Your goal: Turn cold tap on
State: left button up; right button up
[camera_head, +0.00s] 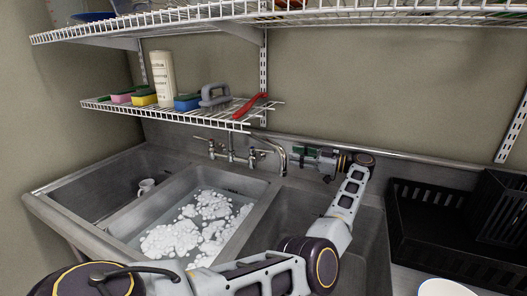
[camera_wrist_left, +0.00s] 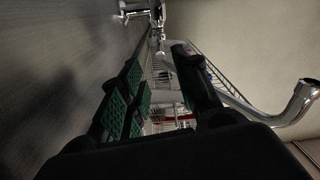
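The chrome tap (camera_head: 232,156) is mounted on the wall behind the sinks, with a lever handle on each side and a curved spout. Its right handle (camera_head: 261,152) is close to the spout. My left gripper (camera_head: 297,151) is just right of the spout, close to the wall, pointing left toward the tap. In the left wrist view my gripper (camera_wrist_left: 158,62) is open, its green-padded fingers apart with no object held. Chrome tap parts (camera_wrist_left: 157,18) show beyond the fingertips, and the spout (camera_wrist_left: 296,103) curves at the right. Which handle is cold cannot be told. My right gripper is out of view.
A wire shelf (camera_head: 190,112) with sponges, a bottle and a red-handled item hangs above the tap. The middle basin (camera_head: 150,205) holds foamy water; a mug (camera_head: 146,186) is in the left basin. A black dish rack (camera_head: 425,222) and white bowl (camera_head: 445,288) are right.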

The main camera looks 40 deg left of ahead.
aim_at(254, 148)
pick_arm(q)
jog(key=shift+a, duration=0.15)
jog(key=shift+x, duration=6.75)
grip_shut()
